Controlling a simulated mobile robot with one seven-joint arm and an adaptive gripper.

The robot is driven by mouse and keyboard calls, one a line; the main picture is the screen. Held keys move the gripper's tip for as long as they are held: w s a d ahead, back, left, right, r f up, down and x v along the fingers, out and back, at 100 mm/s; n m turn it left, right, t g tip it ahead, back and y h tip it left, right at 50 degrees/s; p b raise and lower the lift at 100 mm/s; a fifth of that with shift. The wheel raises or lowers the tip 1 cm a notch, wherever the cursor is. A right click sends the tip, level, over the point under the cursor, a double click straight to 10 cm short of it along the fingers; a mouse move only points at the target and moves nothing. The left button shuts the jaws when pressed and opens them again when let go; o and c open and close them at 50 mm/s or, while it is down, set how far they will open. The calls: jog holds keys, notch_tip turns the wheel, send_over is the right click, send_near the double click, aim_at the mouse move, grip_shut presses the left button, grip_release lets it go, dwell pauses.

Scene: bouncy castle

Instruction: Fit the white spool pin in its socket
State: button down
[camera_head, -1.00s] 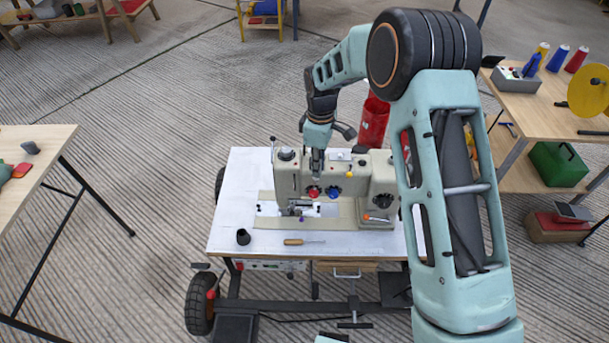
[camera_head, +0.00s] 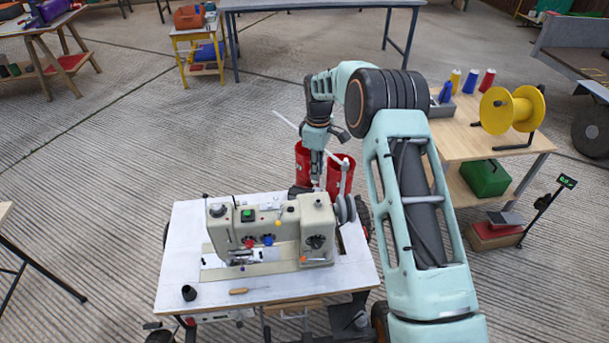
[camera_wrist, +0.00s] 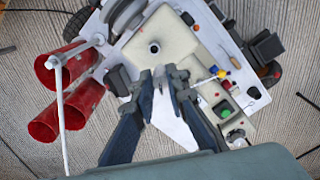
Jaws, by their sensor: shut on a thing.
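A cream sewing machine (camera_head: 290,222) stands on a white-topped table. My gripper (camera_head: 316,178) is above the right end of its top in the head view. In the wrist view my gripper (camera_wrist: 160,77) is shut on a slim pale piece, the white spool pin (camera_wrist: 158,80), which shows only partly between the fingertips. A dark round hole, seemingly the socket (camera_wrist: 155,47), lies in the machine's cream top just beyond the fingertips. The pin appears apart from the hole; its lower end and its tilt are hard to tell.
A white thread-stand pole (camera_wrist: 62,110) with a crossbar rises beside red cylinders (camera_wrist: 62,68), close to the gripper's left in the wrist view. The machine's handwheel (camera_head: 345,208) is at its right end.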

notch_tip(320, 180, down, 6)
jog(key=d+b, duration=0.1)
jog(key=b, duration=0.2)
jog(key=shift+w+d+f, duration=0.15)
jog(key=shift+w+f, duration=0.1)
jog(key=shift+w, duration=0.1)
dwell(0.4)
jog(key=shift+f+b, duration=1.6)
jog(key=shift+b, duration=0.45)
dwell(2.3)
jog(key=c, duration=1.8)
grip_release()
jog(key=shift+c, duration=0.2)
jog(key=shift+r, duration=0.1)
notch_tip(320, 180, up, 12)
